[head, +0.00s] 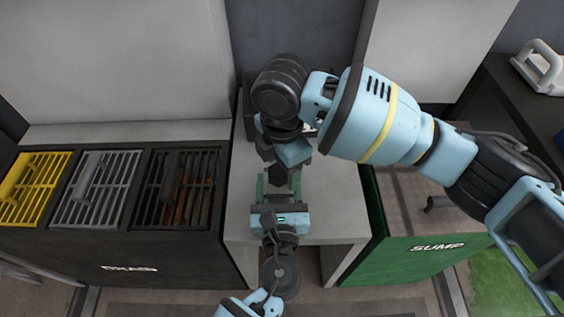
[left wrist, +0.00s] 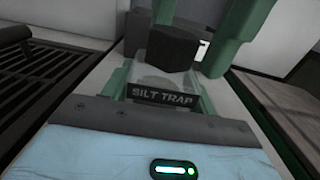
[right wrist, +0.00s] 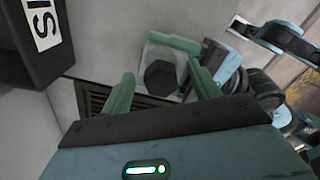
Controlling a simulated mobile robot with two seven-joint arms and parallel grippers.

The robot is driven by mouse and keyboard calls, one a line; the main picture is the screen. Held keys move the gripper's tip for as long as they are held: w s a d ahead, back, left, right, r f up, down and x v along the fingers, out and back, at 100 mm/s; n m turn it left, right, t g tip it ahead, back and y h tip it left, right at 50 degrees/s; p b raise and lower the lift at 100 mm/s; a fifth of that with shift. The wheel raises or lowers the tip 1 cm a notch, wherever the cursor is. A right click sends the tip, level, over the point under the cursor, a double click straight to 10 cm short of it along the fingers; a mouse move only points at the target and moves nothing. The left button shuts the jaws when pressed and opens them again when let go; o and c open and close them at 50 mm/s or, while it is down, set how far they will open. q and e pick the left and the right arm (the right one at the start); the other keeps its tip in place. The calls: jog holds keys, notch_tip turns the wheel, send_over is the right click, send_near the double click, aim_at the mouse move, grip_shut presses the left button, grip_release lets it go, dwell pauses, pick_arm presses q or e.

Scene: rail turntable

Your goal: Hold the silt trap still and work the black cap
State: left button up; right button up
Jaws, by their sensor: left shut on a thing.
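The silt trap (left wrist: 160,80) is a clear, pale body with a dark "SILT TRAP" label. My left gripper (head: 279,184) is shut on it, its green fingers on either side of the body. The black cap (left wrist: 190,48) sits above the trap in the left wrist view. In the right wrist view the cap (right wrist: 160,78) shows as a dark hexagonal piece. My right gripper (right wrist: 163,88) is open over it, one green finger on each side, with gaps visible.
The pale grey table (head: 335,200) has bare room to the right. Yellow, grey and dark slatted bins (head: 95,190) stand at left. A green "SUMP" box (head: 425,255) stands at right. A dark labelled box (right wrist: 35,45) is near my right gripper.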

jog(key=shift+o, duration=0.5)
jog(key=shift+r, duration=0.1)
jog(key=shift+r, duration=1.95)
jog(key=m, duration=0.6)
jog(key=shift+s, duration=0.2)
jog(key=m, duration=0.6)
jog(key=shift+s, duration=0.2)
